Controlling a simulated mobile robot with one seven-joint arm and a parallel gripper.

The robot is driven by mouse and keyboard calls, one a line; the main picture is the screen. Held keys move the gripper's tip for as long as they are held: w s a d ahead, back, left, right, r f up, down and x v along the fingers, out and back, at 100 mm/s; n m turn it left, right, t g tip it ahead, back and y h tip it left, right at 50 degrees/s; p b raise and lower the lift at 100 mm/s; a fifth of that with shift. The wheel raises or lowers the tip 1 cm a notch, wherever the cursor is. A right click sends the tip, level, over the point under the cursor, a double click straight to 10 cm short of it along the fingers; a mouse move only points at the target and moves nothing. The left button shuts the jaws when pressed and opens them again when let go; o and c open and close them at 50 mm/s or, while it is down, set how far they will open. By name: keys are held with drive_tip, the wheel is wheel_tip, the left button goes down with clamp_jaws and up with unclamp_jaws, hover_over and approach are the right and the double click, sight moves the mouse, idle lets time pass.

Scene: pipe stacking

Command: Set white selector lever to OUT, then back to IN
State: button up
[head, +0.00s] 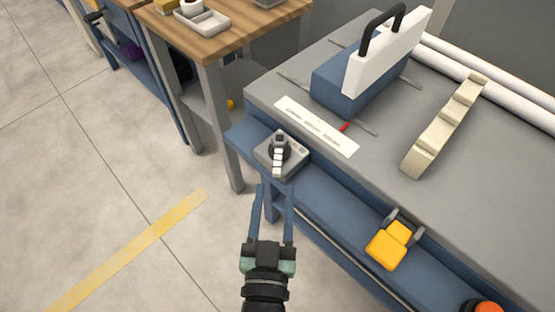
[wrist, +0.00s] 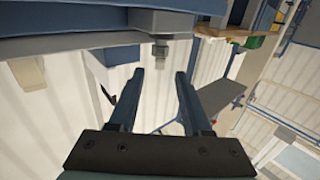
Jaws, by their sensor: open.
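The white selector lever (head: 279,160) sits on a dark round hub on a grey selector box (head: 295,142), at the left end of the blue front ledge. In the head view the lever points down the picture, toward my gripper. I cannot read any IN or OUT marking. My gripper (head: 275,188) is open and empty, its two blue fingers just below the lever in the picture and apart from it. In the wrist view the fingers (wrist: 159,75) also stand apart with nothing between them; a small grey part ahead of them cannot be identified with certainty.
The grey bench (head: 390,190) carries a blue block (head: 345,85) with a white panel and black handle, a white label strip (head: 316,127) and a stepped cream rack (head: 445,125). A yellow paddle (head: 386,249) is on the ledge to the right. Open floor lies left.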

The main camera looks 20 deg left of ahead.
sight(276, 175)
drive_tip(key=x, duration=0.7)
drive_tip(key=shift+w+a, duration=0.1)
drive_tip(key=shift+w, duration=0.15)
clamp_jaws()
idle(1.2)
